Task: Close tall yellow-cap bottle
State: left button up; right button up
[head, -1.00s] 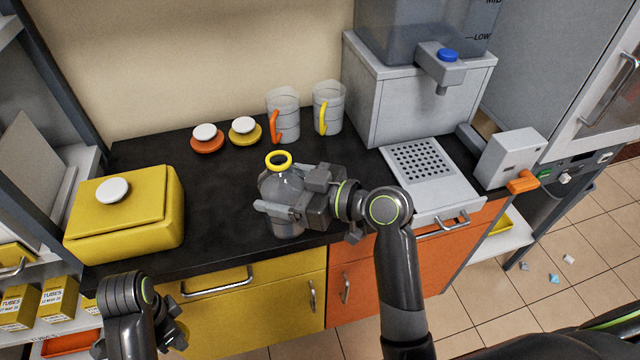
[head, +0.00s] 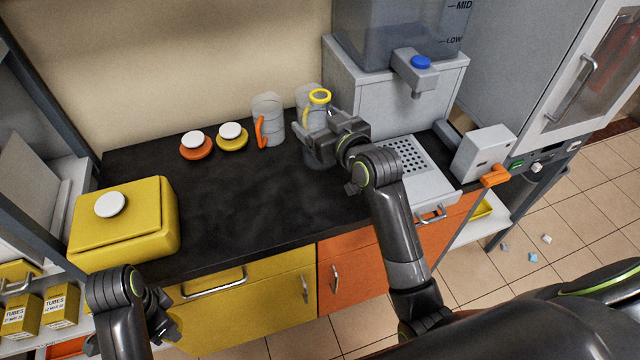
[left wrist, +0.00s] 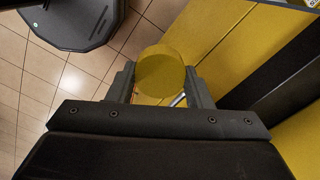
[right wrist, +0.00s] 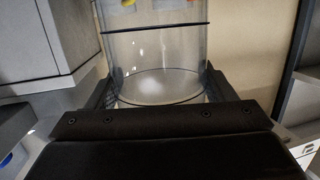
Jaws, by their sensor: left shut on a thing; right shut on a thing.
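The clear bottle (head: 317,155) has a yellow ring at its open mouth (head: 320,96). It stands upright in my right gripper (head: 328,138), which is shut around its body, near the back of the counter. Its clear wall fills the space between the fingers in the right wrist view (right wrist: 155,55). My left gripper (head: 166,312) is low at the front left, before the yellow drawer. It is shut on a round yellow cap (left wrist: 160,72), seen between its fingers in the left wrist view. The cap is apart from the bottle.
A jug with an orange handle (head: 267,121) and a partly hidden yellow-handled jug (head: 302,98) stand behind. An orange lid (head: 196,148) and a yellow lid (head: 232,139) lie left. A yellow box (head: 125,225) is at far left; the dispenser (head: 372,95) is right. Mid-counter is clear.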

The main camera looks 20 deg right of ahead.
jog(key=shift+r, duration=0.1)
pick_arm(q)
jog(key=shift+r, duration=0.15)
pick_arm(e)
notch_tip(320, 180, down, 6)
jog(key=shift+r, duration=0.15)
jog(key=shift+f, duration=0.25)
jog(key=shift+f, duration=1.9)
jog(key=o, duration=1.3)
jog(key=shift+f, duration=0.25)
jog(key=o, duration=0.5)
jog(key=shift+s, duration=0.1)
jog(key=shift+c, duration=0.2)
